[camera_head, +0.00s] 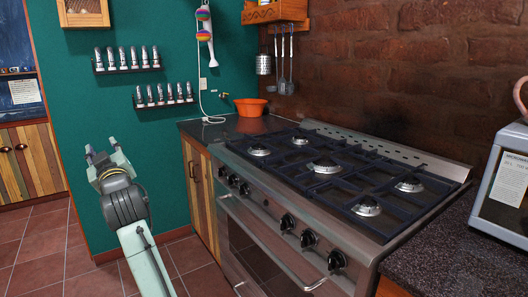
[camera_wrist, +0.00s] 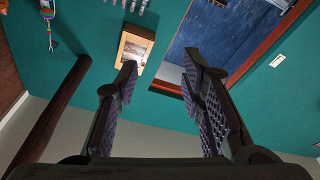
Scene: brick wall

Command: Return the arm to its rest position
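My gripper (camera_head: 101,150) is at the left in the head view, raised on my pale green and dark grey arm, in front of the green wall. It stands left of the stove and apart from it. In the wrist view my gripper (camera_wrist: 158,85) shows two dark fingers with ridged pads, spread apart. Nothing is held between them; the wall, a wooden box and a framed blue panel show beyond. The lower part of my arm is cut off by the bottom edge of the head view.
A steel stove (camera_head: 275,205) with several burners stands right of my arm. An orange bowl (camera_head: 250,107) sits on the counter behind it. Shelves of small jars (camera_head: 127,60) hang on the green wall. A striped wooden cabinet (camera_head: 30,165) is at far left. Tiled floor shows around my arm.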

